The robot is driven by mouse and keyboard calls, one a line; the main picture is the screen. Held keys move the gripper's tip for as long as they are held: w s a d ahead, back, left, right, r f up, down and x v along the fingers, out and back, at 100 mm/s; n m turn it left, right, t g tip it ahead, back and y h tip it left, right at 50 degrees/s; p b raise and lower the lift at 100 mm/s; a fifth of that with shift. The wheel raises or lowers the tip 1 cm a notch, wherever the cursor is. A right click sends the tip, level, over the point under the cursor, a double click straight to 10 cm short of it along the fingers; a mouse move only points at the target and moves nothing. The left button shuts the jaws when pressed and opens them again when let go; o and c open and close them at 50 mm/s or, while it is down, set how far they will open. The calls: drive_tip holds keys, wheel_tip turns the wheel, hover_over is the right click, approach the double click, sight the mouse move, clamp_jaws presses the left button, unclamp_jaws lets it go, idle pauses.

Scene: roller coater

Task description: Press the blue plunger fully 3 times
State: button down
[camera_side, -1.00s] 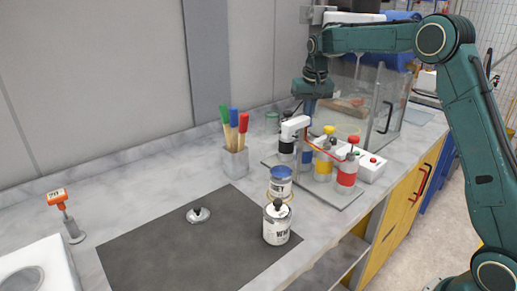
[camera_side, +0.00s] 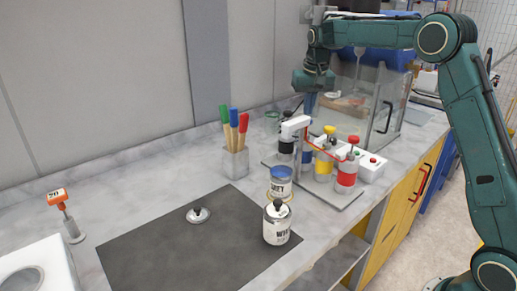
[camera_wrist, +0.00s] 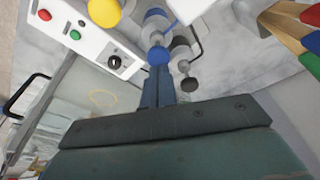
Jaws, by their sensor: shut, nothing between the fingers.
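The blue plunger's round knob (camera_wrist: 158,55) shows near the top middle of the wrist view, just beyond my fingertips. My gripper (camera_wrist: 162,72) is shut with nothing between its fingers. In the side view my gripper (camera_side: 310,113) points down above the row of paint pumps. The blue pump's body (camera_side: 306,156) stands between the black and yellow pumps. Its knob is not clear in the side view, and I cannot tell whether my fingertips touch it.
A yellow pump (camera_side: 324,165) and a red pump (camera_side: 346,175) stand nearby, with a black pump (camera_side: 286,147) on the other side. A white control box (camera_side: 370,166) sits to the right. Brushes (camera_side: 235,130) stand in a holder to the left.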

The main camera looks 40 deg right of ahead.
drive_tip(key=shift+f, duration=1.95)
drive_tip(key=shift+r, duration=1.95)
drive_tip(key=shift+f, duration=1.8)
drive_tip(key=shift+r, duration=1.8)
drive_tip(key=shift+r, duration=3)
